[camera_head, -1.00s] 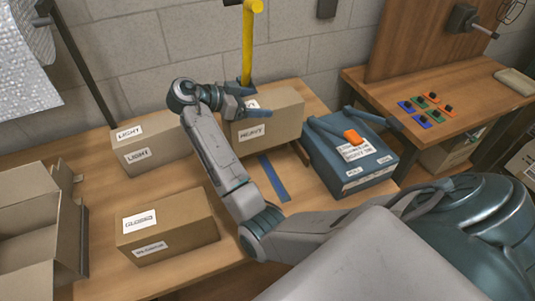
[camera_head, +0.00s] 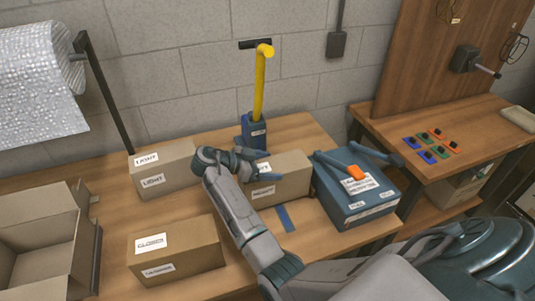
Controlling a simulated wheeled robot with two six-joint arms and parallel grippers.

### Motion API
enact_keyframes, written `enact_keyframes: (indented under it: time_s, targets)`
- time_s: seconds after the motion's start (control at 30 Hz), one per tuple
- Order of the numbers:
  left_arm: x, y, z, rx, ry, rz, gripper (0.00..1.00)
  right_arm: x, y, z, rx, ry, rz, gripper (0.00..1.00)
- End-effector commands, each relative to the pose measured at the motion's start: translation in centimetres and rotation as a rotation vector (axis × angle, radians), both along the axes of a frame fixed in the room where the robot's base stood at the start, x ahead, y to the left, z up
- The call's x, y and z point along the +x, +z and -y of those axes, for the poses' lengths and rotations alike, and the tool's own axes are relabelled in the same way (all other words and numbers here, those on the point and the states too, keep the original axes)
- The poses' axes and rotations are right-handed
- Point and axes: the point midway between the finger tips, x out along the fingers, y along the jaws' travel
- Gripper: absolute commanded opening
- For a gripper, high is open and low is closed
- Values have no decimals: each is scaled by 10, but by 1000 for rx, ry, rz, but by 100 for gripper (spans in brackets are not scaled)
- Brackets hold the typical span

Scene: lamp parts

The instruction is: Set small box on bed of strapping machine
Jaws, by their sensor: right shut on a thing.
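A small brown box (camera_head: 281,184) with a label on its front stands or hangs at the back middle of the table, in front of a blue base with a yellow upright handle (camera_head: 259,82). My right gripper (camera_head: 258,160) is shut on this box at its left end. A blue strip (camera_head: 285,218) lies on the table just in front of the box. Which thing is the strapping machine is not clear; a blue case (camera_head: 356,195) with white labels stands right beside the box. Whether the box touches the surface below is hard to tell. My left gripper is not in view.
A box labelled LIGHT (camera_head: 161,173) stands to the left, and a box labelled CLOSED (camera_head: 176,249) stands at the front. An open carton (camera_head: 45,240) is at far left. An orange item (camera_head: 357,173) lies on the blue case. A side bench (camera_head: 425,115) stands right.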

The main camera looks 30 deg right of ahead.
Motion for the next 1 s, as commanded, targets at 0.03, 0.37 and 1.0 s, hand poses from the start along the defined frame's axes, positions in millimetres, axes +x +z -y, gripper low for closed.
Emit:
enact_keyframes:
  time_s: [0.03, 0.37, 1.0]
  targets:
    - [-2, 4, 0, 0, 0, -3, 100, 1, 0, 1, -5, -1, 3, 11]
    - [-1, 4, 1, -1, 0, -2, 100, 0, -9, 0, -1, 0, 3, 86]
    - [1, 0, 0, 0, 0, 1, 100, 11, 8, -43, 3, 1, 6, 100]
